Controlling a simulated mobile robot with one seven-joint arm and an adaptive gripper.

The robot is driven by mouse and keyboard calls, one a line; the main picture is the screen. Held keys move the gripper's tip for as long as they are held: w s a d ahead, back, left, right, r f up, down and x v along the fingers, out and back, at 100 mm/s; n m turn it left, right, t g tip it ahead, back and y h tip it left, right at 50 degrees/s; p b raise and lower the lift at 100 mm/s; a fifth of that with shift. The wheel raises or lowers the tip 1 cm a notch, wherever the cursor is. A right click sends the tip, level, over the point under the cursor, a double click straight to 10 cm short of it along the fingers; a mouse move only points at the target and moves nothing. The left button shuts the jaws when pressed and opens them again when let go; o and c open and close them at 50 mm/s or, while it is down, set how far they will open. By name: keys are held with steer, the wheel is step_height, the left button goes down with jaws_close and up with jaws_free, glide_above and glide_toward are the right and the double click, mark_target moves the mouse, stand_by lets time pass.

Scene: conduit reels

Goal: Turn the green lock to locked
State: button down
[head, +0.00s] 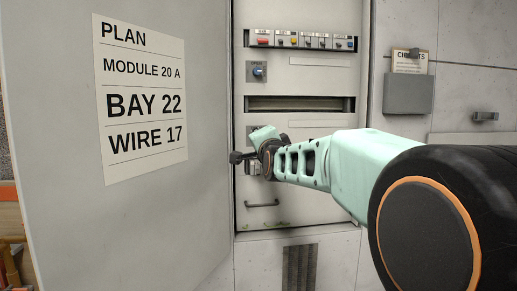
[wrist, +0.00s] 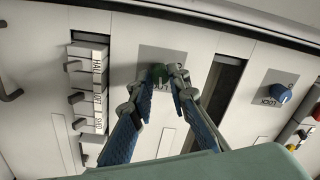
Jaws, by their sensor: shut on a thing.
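The green lock (wrist: 158,73) is a small dark-green knob on a grey plate (wrist: 172,57) in the wrist view. Lettering below it is partly covered by my fingers. My gripper (wrist: 160,80) has its two blue-padded fingers closed in on the knob from both sides. The way the knob points is hard to read between the fingertips. In the head view my gripper (head: 256,152) is at the left part of the open cabinet's panel, and my wrist hides the green lock there.
A blue knob (head: 257,71) sits higher on the panel; it also shows in the wrist view (wrist: 279,93). A breaker row (head: 300,40) is at the top. Labelled switches (wrist: 90,92) lie left of the lock. The open door (head: 140,220) stands close left.

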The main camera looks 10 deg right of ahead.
steer(key=shift+m+b, duration=0.95)
steer(key=shift+m, duration=0.15)
steer(key=shift+r, duration=0.15)
steer(key=c, duration=1.8)
jaws_free()
